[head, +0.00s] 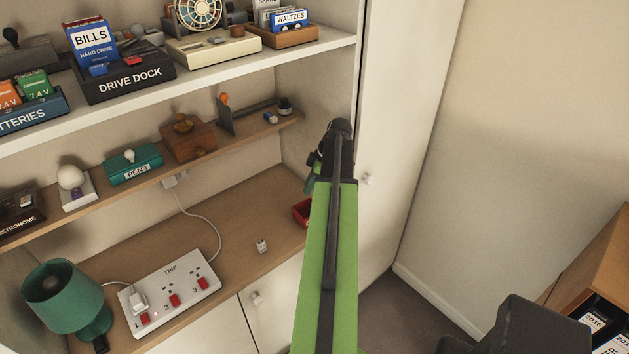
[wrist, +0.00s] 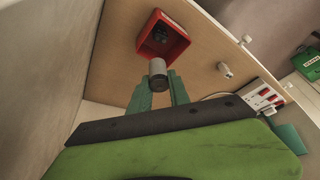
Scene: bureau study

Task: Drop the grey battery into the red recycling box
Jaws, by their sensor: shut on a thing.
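The grey battery (wrist: 157,69) is a small cylinder with a dark end, held between the teal fingertips of my gripper (wrist: 158,81) in the wrist view. The red recycling box (wrist: 180,48) lies just past the battery, and the battery overlaps its near rim in the picture. A dark item (wrist: 160,32) shows inside the box. In the head view the red box (head: 301,212) is on the lower wooden surface, mostly hidden behind my green arm. My gripper (head: 311,180) shows there only partly, and the battery is hidden.
A white switched power strip (head: 170,292) and a green lamp (head: 66,297) stand at the left of the lower surface. A small white item (head: 262,246) lies left of the box. A wooden shelf (head: 230,130) above holds several items. A tall white cupboard side (head: 395,130) is at right.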

